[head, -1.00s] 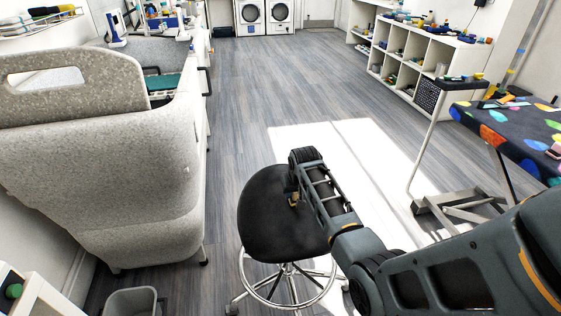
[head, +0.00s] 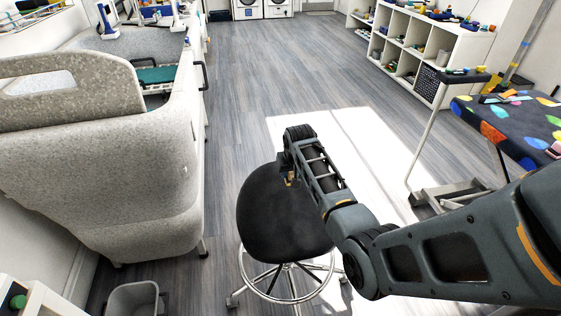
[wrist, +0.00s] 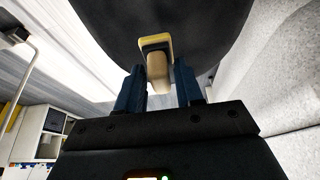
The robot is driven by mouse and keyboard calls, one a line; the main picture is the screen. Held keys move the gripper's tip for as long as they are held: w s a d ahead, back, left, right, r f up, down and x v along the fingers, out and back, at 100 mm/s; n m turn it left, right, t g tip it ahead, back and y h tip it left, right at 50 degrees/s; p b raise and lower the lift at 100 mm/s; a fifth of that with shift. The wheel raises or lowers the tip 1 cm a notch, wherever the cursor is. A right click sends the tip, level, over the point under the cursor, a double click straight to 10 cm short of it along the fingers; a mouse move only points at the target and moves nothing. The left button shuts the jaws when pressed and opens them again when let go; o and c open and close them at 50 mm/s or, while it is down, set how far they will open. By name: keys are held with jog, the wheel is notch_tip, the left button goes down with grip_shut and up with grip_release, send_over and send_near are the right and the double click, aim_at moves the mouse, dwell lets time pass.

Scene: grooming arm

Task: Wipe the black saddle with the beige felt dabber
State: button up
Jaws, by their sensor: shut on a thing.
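The black saddle (head: 285,220) is the round seat of a wheeled stool, low in the middle of the head view. It also fills the top of the wrist view (wrist: 110,25). My gripper (wrist: 160,70) is shut on the beige felt dabber (wrist: 157,65), which has a yellowish rim at its far end.
A speckled grey tub (head: 100,170) stands left of the stool, with a grey bin (head: 134,299) in front of it. A colourful patterned table (head: 515,125) is at the right. White cubby shelves (head: 425,50) stand behind. The floor beyond the stool is clear.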

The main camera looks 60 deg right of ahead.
jog(key=shift+r+p, duration=0.95)
jog(key=shift+r, duration=0.6)
